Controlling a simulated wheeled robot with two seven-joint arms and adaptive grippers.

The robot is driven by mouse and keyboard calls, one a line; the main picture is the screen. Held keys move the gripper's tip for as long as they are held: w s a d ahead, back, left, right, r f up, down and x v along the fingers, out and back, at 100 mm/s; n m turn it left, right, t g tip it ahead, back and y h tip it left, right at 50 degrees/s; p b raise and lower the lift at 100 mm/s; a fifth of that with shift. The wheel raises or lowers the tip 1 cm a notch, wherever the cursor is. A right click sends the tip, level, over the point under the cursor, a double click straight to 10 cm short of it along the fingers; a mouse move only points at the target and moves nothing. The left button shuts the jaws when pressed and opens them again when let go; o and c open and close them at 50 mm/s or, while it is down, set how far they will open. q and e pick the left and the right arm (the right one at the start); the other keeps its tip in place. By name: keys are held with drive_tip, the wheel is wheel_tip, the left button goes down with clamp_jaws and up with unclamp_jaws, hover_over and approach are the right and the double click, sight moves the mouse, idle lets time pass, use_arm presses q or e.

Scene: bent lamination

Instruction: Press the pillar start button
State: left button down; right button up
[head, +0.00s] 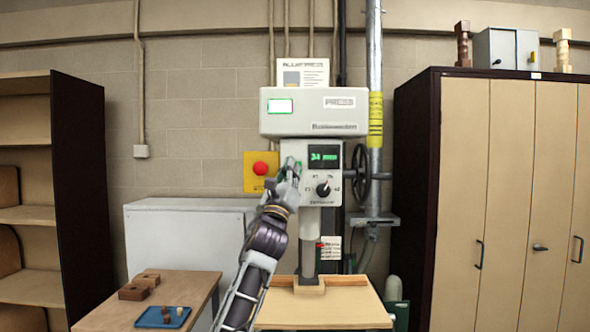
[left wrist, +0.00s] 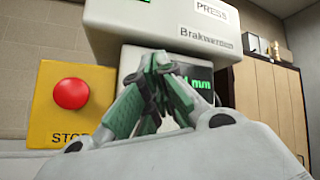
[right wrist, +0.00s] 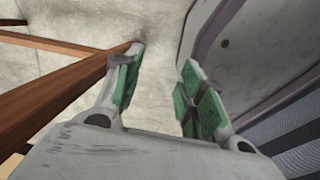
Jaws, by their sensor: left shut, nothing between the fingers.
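The press head (head: 284,124) stands in the middle of the head view, with a control panel (head: 307,192) below it on the pillar. The panel has a lit display (head: 325,157) and a black knob (head: 323,189). My left gripper (head: 291,166) is shut and empty, its tips in front of the panel's upper left, beside the display. It hides that part of the panel, so I cannot make out the start button or tell contact. The left wrist view shows its closed fingers (left wrist: 155,65) over the panel. My right gripper (right wrist: 163,60) is open and empty.
A red stop button (head: 260,168) on a yellow plate (head: 249,184) is just left of the panel. A black handwheel (head: 361,173) is at its right. A wooden table (head: 115,315) with a blue tray is lower left. Cabinets (head: 509,190) stand right.

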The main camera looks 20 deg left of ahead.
use_arm(q)
drive_tip(key=shift+s+d, duration=0.2)
drive_tip(key=shift+s, duration=0.5)
use_arm(e)
drive_tip(key=shift+s, duration=0.9)
